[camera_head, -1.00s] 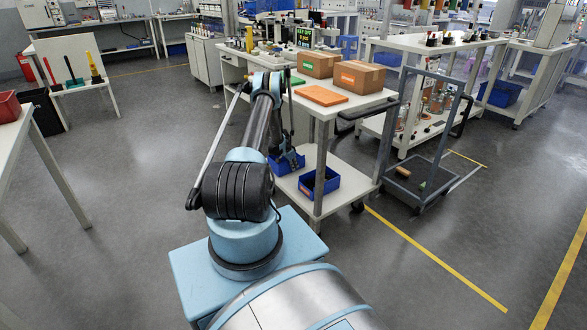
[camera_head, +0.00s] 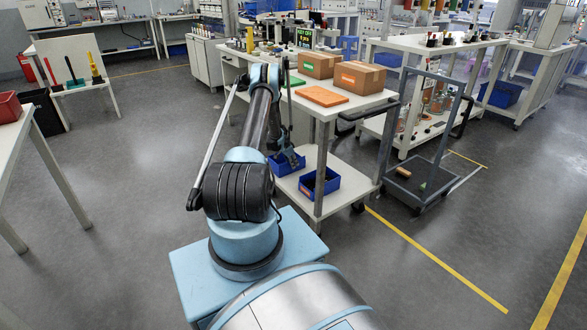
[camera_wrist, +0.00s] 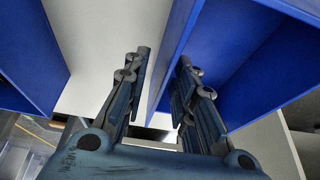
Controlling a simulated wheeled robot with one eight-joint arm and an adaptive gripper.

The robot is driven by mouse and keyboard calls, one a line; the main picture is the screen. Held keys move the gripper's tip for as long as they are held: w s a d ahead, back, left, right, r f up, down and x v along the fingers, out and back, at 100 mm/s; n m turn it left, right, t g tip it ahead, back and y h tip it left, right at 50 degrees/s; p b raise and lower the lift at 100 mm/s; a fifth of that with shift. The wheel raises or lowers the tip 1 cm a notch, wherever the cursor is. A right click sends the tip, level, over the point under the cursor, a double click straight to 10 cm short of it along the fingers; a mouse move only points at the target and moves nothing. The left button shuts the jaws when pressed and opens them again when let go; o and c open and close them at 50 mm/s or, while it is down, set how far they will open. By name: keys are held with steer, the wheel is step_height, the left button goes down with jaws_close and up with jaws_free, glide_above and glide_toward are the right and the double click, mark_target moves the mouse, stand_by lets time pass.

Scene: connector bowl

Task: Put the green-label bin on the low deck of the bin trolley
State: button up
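The bin trolley is a white two-deck cart; its low deck (camera_head: 338,162) carries two blue bins side by side. The right bin (camera_head: 330,183) has a reddish-orange label on its front. The left bin (camera_head: 277,167) is partly covered by my gripper (camera_head: 291,160), and its label colour cannot be seen. In the wrist view, my gripper (camera_wrist: 164,60) has its fingers apart on either side of a blue bin wall (camera_wrist: 179,45), with a gap visible. Another blue bin (camera_wrist: 25,50) shows at the left of that view, with bare white deck between.
The trolley's top carries two cardboard boxes (camera_head: 357,77), an orange board (camera_head: 321,96) and a green board (camera_head: 297,82). A grey platform cart (camera_head: 425,180) stands to its right. A red bin (camera_head: 10,107) is on the left table.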

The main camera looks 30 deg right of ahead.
steer(key=v, duration=0.9)
steer(key=shift+w, duration=0.1)
steer(key=a+r+n, duration=0.2)
steer(key=a+r, duration=0.5)
steer(key=r, duration=0.4)
steer(key=a+r+n, duration=0.2)
steer(key=a+r, duration=0.6)
steer(key=r, duration=0.3)
steer(key=s+a+r+n+t+y, duration=0.1)
steer(key=s+a+r+n, duration=0.1)
steer(key=s+a+r, duration=0.5)
steer(key=s+a+r+n+y, duration=0.1)
steer(key=s+a+r+n, duration=0.1)
steer(key=s+a+r, duration=0.6)
steer(key=s+a+r+n+y, duration=0.1)
steer(key=s+a+r+n, duration=0.15)
steer(key=s+a, duration=0.5)
steer(key=s+a+r+n, duration=0.2)
steer(key=s+a+r, duration=0.1)
steer(key=s+a, duration=0.5)
steer(key=s+a+f+n, duration=0.2)
steer(key=s+a+f, duration=0.1)
steer(key=s, duration=0.6)
steer(key=s+a+f+n+y, duration=0.1)
steer(key=s+a+f+n, duration=0.1)
steer(key=s, duration=0.8)
step_height(320, 180, down, 3)
steer(key=shift+s+a+r+n+t, duration=0.25)
steer(key=shift+a+n+t, duration=0.1)
steer(key=shift+a, duration=0.45)
